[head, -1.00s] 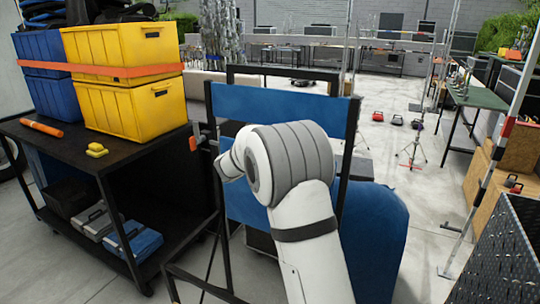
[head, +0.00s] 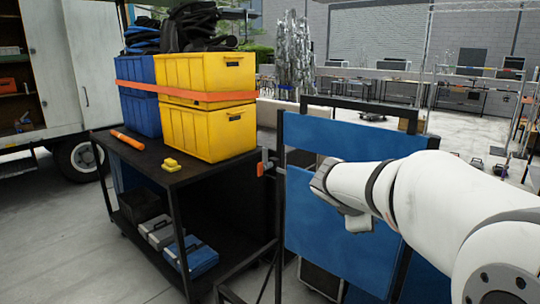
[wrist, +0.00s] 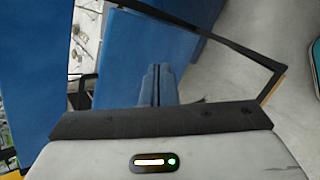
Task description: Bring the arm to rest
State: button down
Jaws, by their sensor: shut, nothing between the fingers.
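My white and grey arm (head: 430,190) reaches in from the right edge of the head view, with its wrist end in front of a blue panel (head: 310,215) in a black frame. In the wrist view my gripper (wrist: 157,84) shows as two narrow fingers side by side, shut with nothing between them. Blue panels and pale floor lie beyond the fingertips. The fingers cannot be made out clearly in the head view.
A black cart (head: 230,190) stands left of the panel, carrying yellow crates (head: 212,132), blue crates (head: 140,115), an orange tube (head: 127,140) and a small yellow item (head: 171,165). A white truck (head: 92,75) is behind at left. Open floor lies at lower left.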

jog(key=s+a+f+m+y, duration=0.2)
jog(key=s+a+f+m, duration=0.1)
jog(key=s, duration=0.4)
jog(key=s+a+f+m+g+y, duration=0.1)
jog(key=s+a+f+m+y, duration=0.2)
jog(key=s+m, duration=0.3)
jog(key=s+a+f+m+g+y, duration=0.1)
jog(key=s+m, duration=0.4)
jog(key=s, duration=0.5)
notch_tip(320, 180, down, 2)
jog(key=shift+a+y, duration=0.8)
jog(key=shift+a, duration=0.25)
